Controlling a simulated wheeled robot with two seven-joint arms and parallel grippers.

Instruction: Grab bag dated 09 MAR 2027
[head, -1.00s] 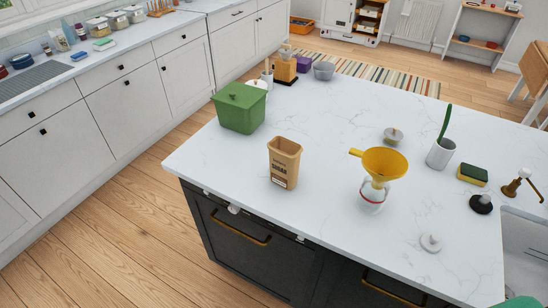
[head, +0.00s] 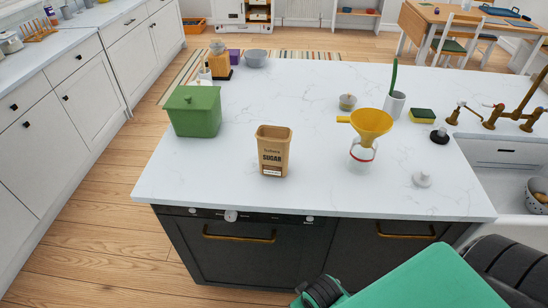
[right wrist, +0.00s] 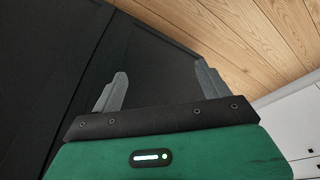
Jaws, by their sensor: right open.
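No bag with a date of 09 MAR 2027 can be made out in these views. A tan sugar container (head: 273,151) stands upright on the white island top; its small label print is too small to read. My right gripper (right wrist: 158,85) is open and empty in the right wrist view, its two grey fingers apart in front of dark cabinet fronts. In the head view only a green and black part of my arm shows at the bottom right. My left gripper is not in view.
On the island (head: 220,180) stand a green lidded bin (head: 194,112), a jar with a yellow funnel (head: 371,125), a white cup (head: 394,104), a sponge (head: 422,115) and a small lidded pot (head: 347,102). A sink (head: 500,175) is at the right. Wooden floor is open at the left.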

